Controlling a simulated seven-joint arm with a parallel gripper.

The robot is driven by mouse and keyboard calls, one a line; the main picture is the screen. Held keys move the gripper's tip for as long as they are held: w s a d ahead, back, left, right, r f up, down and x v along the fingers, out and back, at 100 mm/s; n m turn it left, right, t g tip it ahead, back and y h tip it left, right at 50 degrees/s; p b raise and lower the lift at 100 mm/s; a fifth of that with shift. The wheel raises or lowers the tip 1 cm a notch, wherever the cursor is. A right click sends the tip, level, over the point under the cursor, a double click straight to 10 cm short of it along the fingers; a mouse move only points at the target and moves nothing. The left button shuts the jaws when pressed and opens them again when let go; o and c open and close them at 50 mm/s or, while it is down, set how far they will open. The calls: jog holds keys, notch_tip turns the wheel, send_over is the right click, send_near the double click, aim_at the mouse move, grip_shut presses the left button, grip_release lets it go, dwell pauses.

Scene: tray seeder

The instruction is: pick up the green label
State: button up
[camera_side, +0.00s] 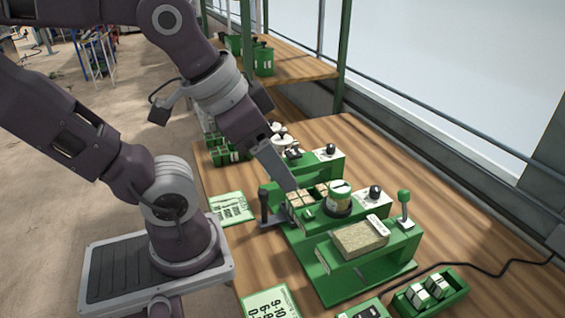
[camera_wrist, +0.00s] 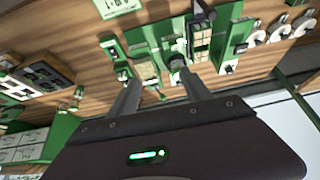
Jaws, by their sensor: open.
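A flat white card with green print (camera_side: 231,208) lies on the wooden table left of the green seeder. A second green-printed card with numbers (camera_side: 270,303) lies at the front edge of the side view. I cannot tell which one is the green label. A green-and-white card (camera_wrist: 114,10) shows at the top of the wrist view. My gripper (camera_side: 290,186) points down at the left part of the green seeder (camera_side: 345,285), apart from both cards. In the wrist view the two fingers (camera_wrist: 160,80) are spread with nothing held between them.
The seeder carries a round green-and-white jar (camera_side: 340,197), a tan block (camera_side: 360,238) and a green-knobbed lever (camera_side: 404,208). A black handle (camera_side: 265,203) stands at its left. A green tray (camera_side: 430,292) sits at front right. The table's right side is mostly clear, except for a black cable.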

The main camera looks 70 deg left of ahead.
jog(key=shift+s+f, duration=0.15)
jog(key=shift+s, duration=0.45)
jog(key=shift+o, duration=0.5)
